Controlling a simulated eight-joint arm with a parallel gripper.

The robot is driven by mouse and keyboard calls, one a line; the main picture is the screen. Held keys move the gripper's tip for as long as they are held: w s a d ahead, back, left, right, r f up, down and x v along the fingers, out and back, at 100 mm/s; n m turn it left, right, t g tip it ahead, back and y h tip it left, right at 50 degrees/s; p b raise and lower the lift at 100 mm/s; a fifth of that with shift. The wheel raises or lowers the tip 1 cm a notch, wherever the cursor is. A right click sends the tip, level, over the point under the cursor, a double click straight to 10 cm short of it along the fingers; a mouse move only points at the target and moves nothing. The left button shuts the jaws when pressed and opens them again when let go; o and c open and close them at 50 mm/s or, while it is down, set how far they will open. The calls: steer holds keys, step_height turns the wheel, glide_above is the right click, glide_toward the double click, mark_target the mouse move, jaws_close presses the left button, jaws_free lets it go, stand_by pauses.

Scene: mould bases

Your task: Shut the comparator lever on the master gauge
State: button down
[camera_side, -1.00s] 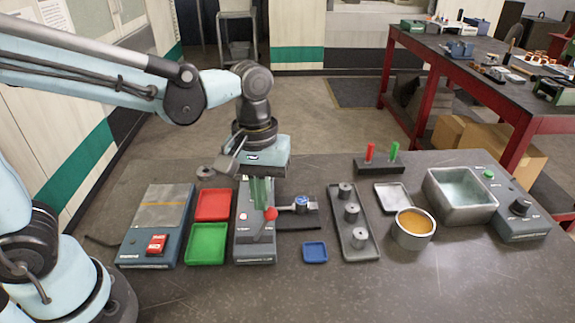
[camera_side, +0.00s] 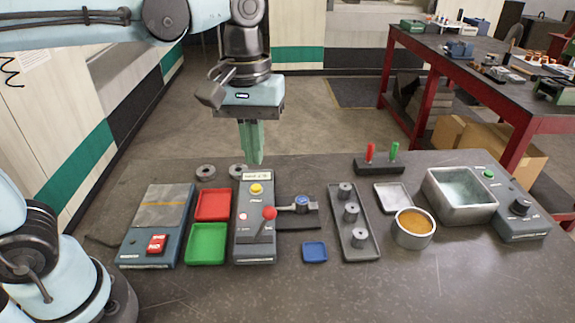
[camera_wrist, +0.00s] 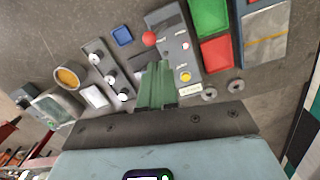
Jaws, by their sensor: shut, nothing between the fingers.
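The comparator (camera_side: 255,230) is a grey box with a yellow button or lamp (camera_side: 257,188) and a label at its far end. Its lever carries a red ball (camera_side: 269,213), standing over the right side of the box; the ball also shows in the wrist view (camera_wrist: 149,39). Right of it, a dark plate (camera_side: 298,222) holds a blue-topped round piece (camera_side: 302,201) with a short arm reaching toward the lever. I cannot tell for sure which piece is the master gauge. My gripper (camera_side: 254,162) is shut and empty, above the comparator's far end and apart from the lever.
Red (camera_side: 213,204) and green (camera_side: 207,243) trays and a scale-like box (camera_side: 158,225) lie left. Two grey rings (camera_side: 205,172) are behind. A blue tray (camera_side: 315,252), a peg tray (camera_side: 362,245), a cup (camera_side: 413,236) and a bath (camera_side: 460,210) are right.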

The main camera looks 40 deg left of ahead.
steer(key=shift+w+d+r, duration=0.15)
steer(key=shift+w+r, duration=0.05)
steer(key=shift+r, duration=0.45)
steer(key=shift+w+d+r, duration=0.1)
steer(key=shift+w+r, duration=0.1)
steer(key=shift+r, duration=0.45)
steer(key=s+a+f+m+t, duration=0.3)
steer(key=a+f+m+t, duration=0.3)
steer(key=a+f, duration=0.3)
steer(key=shift+a+f+t+y, duration=0.15)
steer(key=shift+a+t+y, duration=0.25)
steer(key=shift+t, duration=0.4)
